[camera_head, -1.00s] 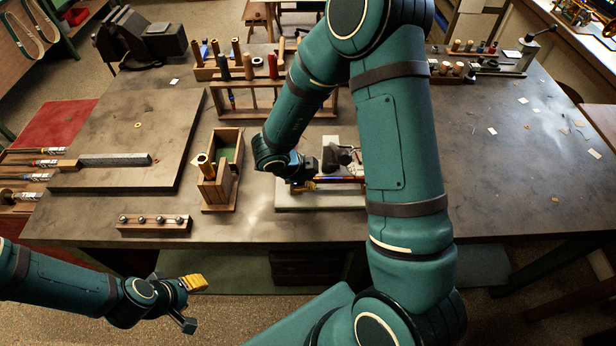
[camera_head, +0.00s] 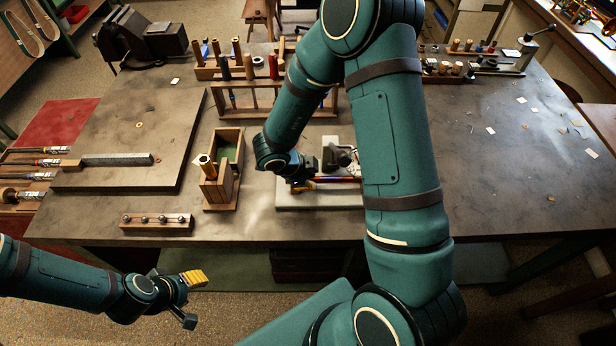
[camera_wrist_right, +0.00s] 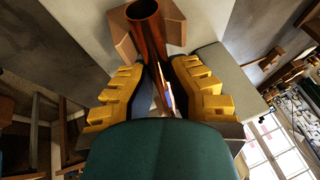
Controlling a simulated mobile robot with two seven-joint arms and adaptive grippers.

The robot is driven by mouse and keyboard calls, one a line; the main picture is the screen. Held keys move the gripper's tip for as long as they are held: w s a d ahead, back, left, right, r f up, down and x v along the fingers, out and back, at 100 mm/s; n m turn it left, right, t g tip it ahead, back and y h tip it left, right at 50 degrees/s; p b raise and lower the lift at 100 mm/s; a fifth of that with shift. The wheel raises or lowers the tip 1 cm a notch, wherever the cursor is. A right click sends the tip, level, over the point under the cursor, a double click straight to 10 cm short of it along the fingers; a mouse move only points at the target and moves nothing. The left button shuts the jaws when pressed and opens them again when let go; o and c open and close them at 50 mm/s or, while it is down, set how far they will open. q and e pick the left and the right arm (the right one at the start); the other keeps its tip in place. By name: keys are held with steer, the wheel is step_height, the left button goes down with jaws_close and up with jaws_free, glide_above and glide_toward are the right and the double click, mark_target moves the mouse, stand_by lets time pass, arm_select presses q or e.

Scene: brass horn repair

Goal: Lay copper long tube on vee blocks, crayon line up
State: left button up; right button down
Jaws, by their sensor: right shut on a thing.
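The copper long tube (camera_wrist_right: 148,30) runs between the yellow-padded fingers of my right gripper (camera_wrist_right: 160,88), which is shut on it. In the right wrist view its open end lies at a brown vee block (camera_wrist_right: 176,24); I cannot tell whether it is seated. In the head view the tube (camera_head: 338,181) lies roughly level just above a pale grey slab (camera_head: 300,202), beside my right gripper (camera_head: 303,183). My arm hides its right part. Bright streaks show on the tube, but I cannot make out a crayon line. My left gripper (camera_head: 186,300) is open and empty, in front of the bench.
A wooden box (camera_head: 221,190) stands left of the slab. A strip with several steel balls (camera_head: 157,222) lies at the bench's front edge. A tool rack (camera_head: 275,100) stands behind the slab. The bench right of my arm (camera_head: 500,190) is mostly clear apart from small scraps.

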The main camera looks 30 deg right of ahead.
steer(key=shift+p, duration=0.85)
stand_by(0.6)
steer(key=c, duration=1.1)
jaws_free()
steer(key=shift+o, duration=0.2)
steer(key=shift+r, duration=0.1)
steer(key=v, duration=1.2)
steer(key=shift+s, duration=0.1)
